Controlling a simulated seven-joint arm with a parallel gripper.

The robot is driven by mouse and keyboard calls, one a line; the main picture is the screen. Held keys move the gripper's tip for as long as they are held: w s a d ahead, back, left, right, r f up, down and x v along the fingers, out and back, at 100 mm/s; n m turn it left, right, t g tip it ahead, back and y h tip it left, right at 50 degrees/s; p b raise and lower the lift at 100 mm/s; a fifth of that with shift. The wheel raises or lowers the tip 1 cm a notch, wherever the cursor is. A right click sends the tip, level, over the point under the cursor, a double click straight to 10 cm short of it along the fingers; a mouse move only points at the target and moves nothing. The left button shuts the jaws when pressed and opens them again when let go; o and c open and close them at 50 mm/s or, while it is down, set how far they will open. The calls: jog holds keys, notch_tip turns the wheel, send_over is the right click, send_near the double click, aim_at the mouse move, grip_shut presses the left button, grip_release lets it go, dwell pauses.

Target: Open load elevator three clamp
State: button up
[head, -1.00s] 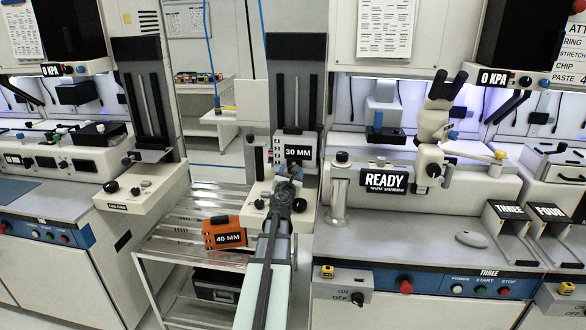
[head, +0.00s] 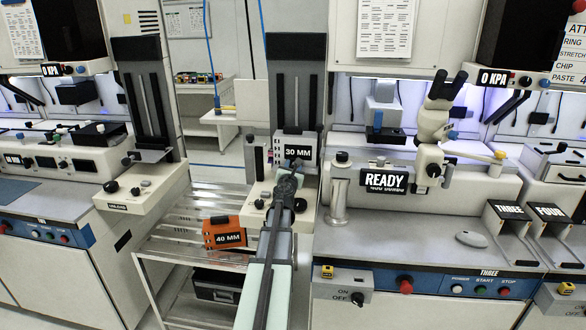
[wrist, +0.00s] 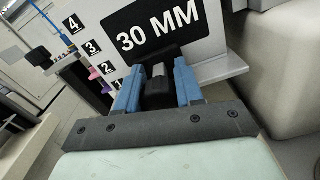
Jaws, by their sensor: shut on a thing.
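The load elevator (head: 296,90) of station three is a tall grey column with dark rails. A light magazine plate marked 30 MM (head: 307,145) stands low in front of it. My gripper (head: 294,168) reaches to just below that label, and my arm hides much of the base. In the wrist view the two blue fingers of my gripper (wrist: 157,82) are shut on a black block-like part (wrist: 157,90), which I take to be the clamp. It sits right in front of the 30 MM label (wrist: 158,30). Its far end is partly hidden.
An orange magazine marked 40 MM (head: 223,231) lies on the metal rack (head: 170,243) at left. A silver post (head: 339,190) and a READY sign (head: 384,180) stand right of the elevator. A microscope (head: 436,120) stands farther right. The unload elevator (head: 148,100) is at left.

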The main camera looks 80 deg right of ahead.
grip_shut()
jog(key=shift+a, duration=1.3)
jog(key=o, duration=0.7)
grip_release()
jog(key=shift+d, duration=0.1)
jog(key=shift+c, duration=0.2)
jog(key=a, duration=1.2)
jog(key=shift+w, duration=0.1)
